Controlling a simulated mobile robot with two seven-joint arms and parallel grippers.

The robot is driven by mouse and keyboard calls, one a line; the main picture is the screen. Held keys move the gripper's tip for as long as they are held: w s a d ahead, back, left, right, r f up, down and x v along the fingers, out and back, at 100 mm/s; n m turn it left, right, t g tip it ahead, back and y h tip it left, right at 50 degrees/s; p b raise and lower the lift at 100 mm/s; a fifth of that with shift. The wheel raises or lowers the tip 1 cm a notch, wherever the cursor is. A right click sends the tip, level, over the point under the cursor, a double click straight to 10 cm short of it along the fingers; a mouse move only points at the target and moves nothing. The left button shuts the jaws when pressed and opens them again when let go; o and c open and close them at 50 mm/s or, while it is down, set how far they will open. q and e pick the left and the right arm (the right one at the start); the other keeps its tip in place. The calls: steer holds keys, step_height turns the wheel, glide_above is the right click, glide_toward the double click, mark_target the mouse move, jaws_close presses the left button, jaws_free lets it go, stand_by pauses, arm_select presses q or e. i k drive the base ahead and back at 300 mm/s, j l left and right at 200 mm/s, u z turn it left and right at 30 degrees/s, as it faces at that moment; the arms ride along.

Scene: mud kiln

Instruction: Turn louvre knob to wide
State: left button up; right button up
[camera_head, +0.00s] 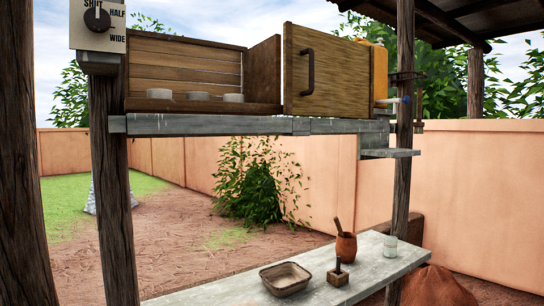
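The louvre knob (97,20) is dark and round, at the top left. It sits on a pale plate (84,42) marked SHUT, HALF and WIDE, on the front left wooden post. A light mark on the knob points up toward SHUT. HALF is at the knob's upper right and WIDE at its lower right. The top of the plate is cut off by the picture edge. Neither of my grippers is in view.
A wooden cabinet (262,108) with several pale discs stands on a grey shelf (210,125); its handled door (334,70) is at right. A thick post (22,160) stands left.

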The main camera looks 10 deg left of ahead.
mark_target(97, 19)
steer(key=u, duration=1.25)
